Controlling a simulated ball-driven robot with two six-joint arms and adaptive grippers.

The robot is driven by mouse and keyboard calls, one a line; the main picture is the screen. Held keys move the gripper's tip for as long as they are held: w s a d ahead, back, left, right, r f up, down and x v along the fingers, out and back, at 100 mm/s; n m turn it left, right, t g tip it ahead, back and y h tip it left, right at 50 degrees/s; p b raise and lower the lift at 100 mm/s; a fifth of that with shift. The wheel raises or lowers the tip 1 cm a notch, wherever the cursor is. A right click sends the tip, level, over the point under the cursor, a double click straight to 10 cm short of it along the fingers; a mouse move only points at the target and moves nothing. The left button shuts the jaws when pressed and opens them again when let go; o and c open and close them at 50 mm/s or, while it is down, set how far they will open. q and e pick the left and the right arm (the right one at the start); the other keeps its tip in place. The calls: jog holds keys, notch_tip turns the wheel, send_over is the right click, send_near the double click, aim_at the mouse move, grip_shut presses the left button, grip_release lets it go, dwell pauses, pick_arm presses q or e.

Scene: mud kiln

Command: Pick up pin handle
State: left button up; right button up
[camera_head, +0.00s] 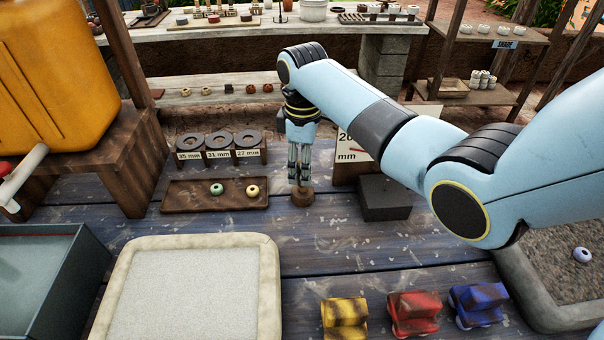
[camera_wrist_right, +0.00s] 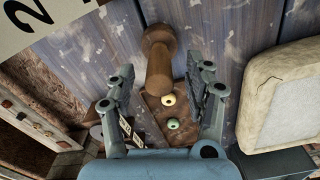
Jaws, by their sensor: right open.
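The pin handle is a brown wooden piece with a round base (camera_head: 302,197), standing on the blue plank table right of the bead tray. In the right wrist view the wooden pin (camera_wrist_right: 158,62) shows between the fingers. My right gripper (camera_head: 300,180) points straight down over it, fingers close around its upper part, which they hide in the head view. In the right wrist view the gripper (camera_wrist_right: 160,75) is open, with a gap on each side of the pin. My left gripper is in neither view.
A wooden tray (camera_head: 176,200) with a green and a yellow bead lies left, with labelled rings (camera_head: 218,141) behind. A dark block (camera_head: 385,198) and a number sign (camera_head: 346,150) stand close right. A pale-rimmed sand tray (camera_head: 265,290) and three toy vehicles (camera_head: 413,311) are in front.

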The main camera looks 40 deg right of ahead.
jog(key=shift+f, duration=1.5)
grip_shut()
jog(key=shift+r, duration=0.1)
notch_tip(320, 180, up, 10)
jog(key=c, duration=0.7)
grip_release()
grip_shut()
jog(key=shift+w+d, duration=0.1)
jog(key=shift+w, duration=0.05)
